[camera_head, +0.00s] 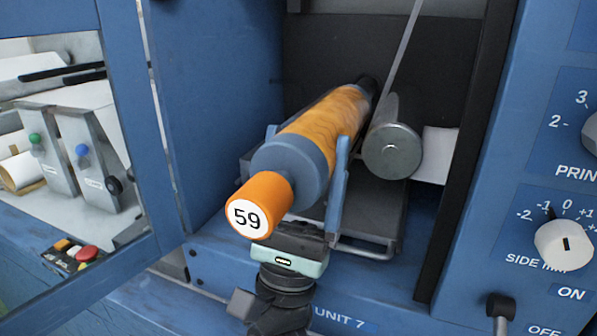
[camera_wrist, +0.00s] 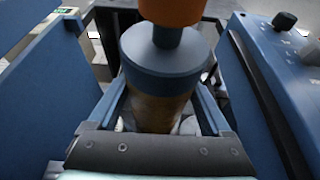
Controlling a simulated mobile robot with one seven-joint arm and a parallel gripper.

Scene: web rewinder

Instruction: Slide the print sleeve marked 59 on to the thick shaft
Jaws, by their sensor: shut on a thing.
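The print sleeve (camera_head: 320,128) is an orange cylinder with a blue-grey end collar and an orange knob labelled 59 at its near end. It lies tilted in the machine bay, its far end up and to the right. My gripper (camera_head: 307,140) is shut on it, one blue finger on each side; the wrist view shows the collar (camera_wrist: 165,58) between the fingers. A dark shaft-like part (camera_head: 369,87) shows at the sleeve's far end; whether the sleeve is around it or only in front, I cannot tell. A grey metal cylinder (camera_head: 392,150) lies close to the sleeve's right.
A blue wall stands left of the bay, and a control panel (camera_head: 550,190) with knobs is at the right. A dark upright post (camera_head: 458,150) edges the bay. A wire bracket (camera_head: 362,252) and a grey tray lie below the sleeve.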

